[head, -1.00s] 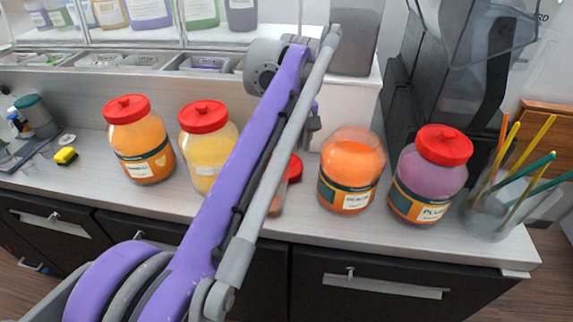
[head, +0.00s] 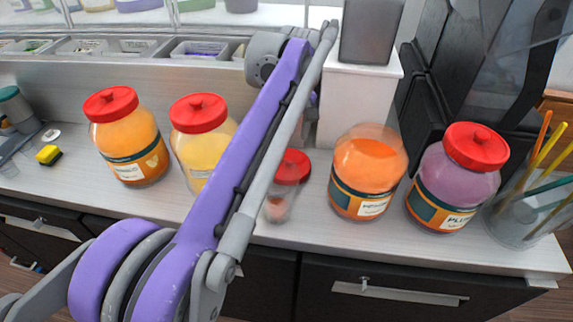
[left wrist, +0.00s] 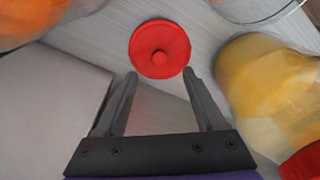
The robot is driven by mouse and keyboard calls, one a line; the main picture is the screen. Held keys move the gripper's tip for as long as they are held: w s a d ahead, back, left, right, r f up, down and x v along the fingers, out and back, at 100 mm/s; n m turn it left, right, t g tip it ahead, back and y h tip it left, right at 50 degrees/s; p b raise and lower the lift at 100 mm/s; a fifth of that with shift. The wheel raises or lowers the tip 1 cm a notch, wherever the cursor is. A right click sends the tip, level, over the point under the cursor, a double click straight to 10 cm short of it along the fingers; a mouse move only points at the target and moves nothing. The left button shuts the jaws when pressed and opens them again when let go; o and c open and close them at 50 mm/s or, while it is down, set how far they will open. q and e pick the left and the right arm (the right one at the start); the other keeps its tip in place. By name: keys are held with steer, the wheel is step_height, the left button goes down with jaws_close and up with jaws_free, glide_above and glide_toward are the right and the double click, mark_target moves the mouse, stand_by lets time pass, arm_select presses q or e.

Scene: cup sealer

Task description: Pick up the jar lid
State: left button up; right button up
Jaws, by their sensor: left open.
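The red jar lid (left wrist: 160,49), round with a centre knob, shows from above in the left wrist view, just beyond my fingertips. In the head view the red lid (head: 294,166) shows beside my purple left forearm, behind a clear glass (head: 281,207). My left gripper (left wrist: 160,74) is open and empty, its fingers on either side of the lid's near edge. I cannot tell whether they touch it. In the head view its fingers are hidden by the arm. An orange jar without a lid (head: 366,166) stands to the right. My right gripper is not in view.
A yellow jar (left wrist: 265,85) stands close to the right of the fingers, and a pale block (left wrist: 50,95) is at their left. A purple jar (head: 452,185), another orange jar (head: 130,145) and a cup of sticks (head: 520,215) stand on the counter.

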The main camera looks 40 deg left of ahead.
mark_target(289, 159)
arm_select(q)
step_height(289, 159, down, 2)
steer(key=shift+f, duration=0.25)
steer(key=f, duration=0.4)
steer(key=a+f, duration=0.1)
steer(key=shift+w+f+b, duration=0.3)
steer(key=shift+f, duration=0.1)
jaws_close()
